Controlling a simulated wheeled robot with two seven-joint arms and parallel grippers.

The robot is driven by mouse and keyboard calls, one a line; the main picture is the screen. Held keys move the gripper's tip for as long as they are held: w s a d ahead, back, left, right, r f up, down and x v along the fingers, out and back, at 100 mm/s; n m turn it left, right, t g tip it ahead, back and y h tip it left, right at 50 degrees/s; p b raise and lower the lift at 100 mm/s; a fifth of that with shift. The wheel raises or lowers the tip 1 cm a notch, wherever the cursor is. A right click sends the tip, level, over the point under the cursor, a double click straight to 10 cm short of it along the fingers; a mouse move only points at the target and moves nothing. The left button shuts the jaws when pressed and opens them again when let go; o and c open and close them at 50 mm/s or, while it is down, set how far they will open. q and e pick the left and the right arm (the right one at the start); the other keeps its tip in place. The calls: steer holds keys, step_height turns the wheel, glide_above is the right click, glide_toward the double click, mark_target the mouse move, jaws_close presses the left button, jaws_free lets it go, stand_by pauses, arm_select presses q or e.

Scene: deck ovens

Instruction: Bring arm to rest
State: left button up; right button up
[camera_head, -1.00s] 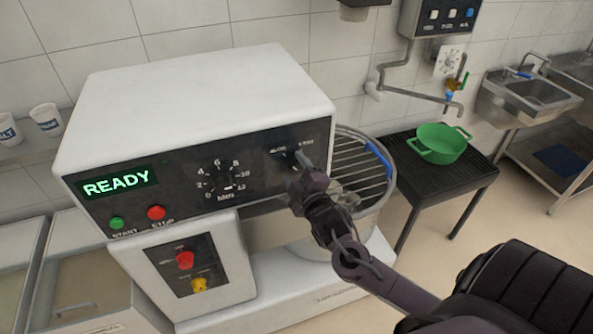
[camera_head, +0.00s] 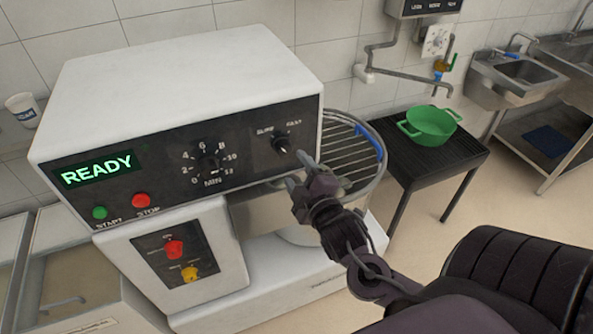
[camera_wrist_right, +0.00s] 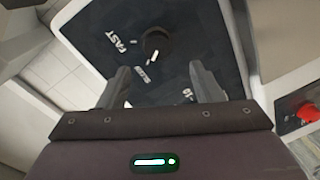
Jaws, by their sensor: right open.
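My right gripper (camera_head: 300,170) is open and empty, just in front of and below the speed knob (camera_head: 281,143) on the mixer's dark control panel. A gap shows between the gripper and the knob. In the right wrist view the two fingers (camera_wrist_right: 160,88) stand apart, with the black knob (camera_wrist_right: 157,43) beyond their tips and the word FAST beside it. The mixer (camera_head: 190,85) is a large white machine; its green display (camera_head: 96,169) reads READY. My left gripper is not in view.
A timer dial (camera_head: 209,162), a green start button (camera_head: 99,213) and a red stop button (camera_head: 141,200) are on the panel. The wire bowl guard (camera_head: 350,160) is close beside my right gripper. A green pot (camera_head: 432,126) stands on a black table (camera_head: 455,168).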

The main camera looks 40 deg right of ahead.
stand_by(0.3)
steer(key=s+d+f+m+g+b, duration=0.15)
steer(key=s+f+g, duration=0.25)
steer(key=f, duration=1.6)
steer(key=s+d+f+m+g+b, duration=0.1)
steer(key=s+f+m+g+b, duration=0.2)
steer(key=f, duration=1.7)
steer(key=s+a+f+m+g+y+b, duration=0.1)
steer(key=s+a+f+g, duration=0.3)
steer(key=s+f, duration=0.8)
steer(key=s+a+f+m+g+y+b, duration=0.1)
steer(key=s+a+f+g, duration=0.3)
steer(key=s+f, duration=0.9)
steer(key=s+a+m+y, duration=0.1)
steer(key=s+a, duration=0.1)
steer(key=s, duration=0.1)
steer(key=shift+s+a+g+y+b, duration=0.2)
steer(key=shift+s+g+y+b, duration=0.1)
steer(key=shift+s, duration=0.1)
steer(key=shift+m, duration=0.25)
